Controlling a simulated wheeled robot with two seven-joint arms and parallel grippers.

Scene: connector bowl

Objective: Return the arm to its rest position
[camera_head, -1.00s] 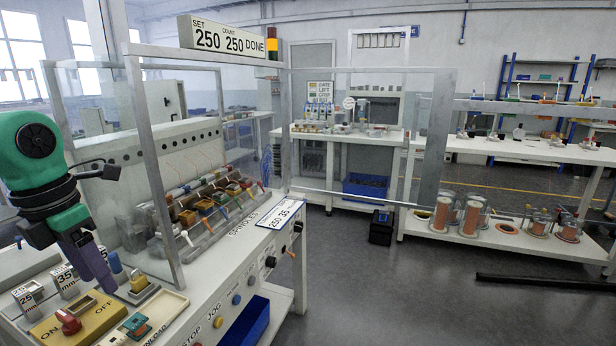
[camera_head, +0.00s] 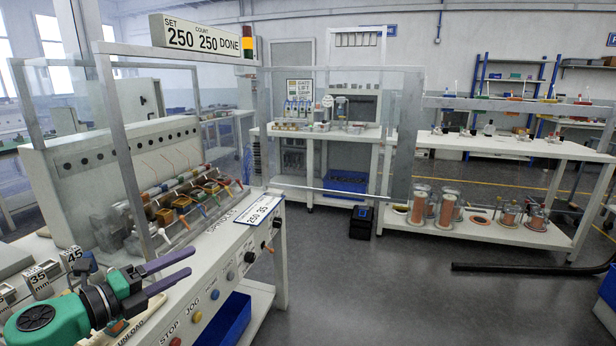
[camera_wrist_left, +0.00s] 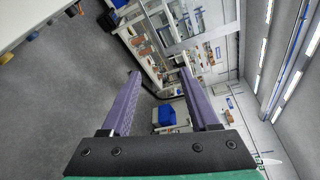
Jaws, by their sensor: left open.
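My left gripper (camera_head: 191,264) is at the lower left of the head view, on a green and black arm. Its two purple fingers point right, spread apart, over the front edge of the white machine bench (camera_head: 222,262). In the left wrist view the fingers (camera_wrist_left: 160,74) are apart with nothing between them, and the far room and floor show past them. My right gripper is in neither view.
A clear guard frame (camera_head: 118,135) stands over the rows of spindles (camera_head: 195,195) behind the gripper. The grey floor (camera_head: 380,290) to the right is largely open.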

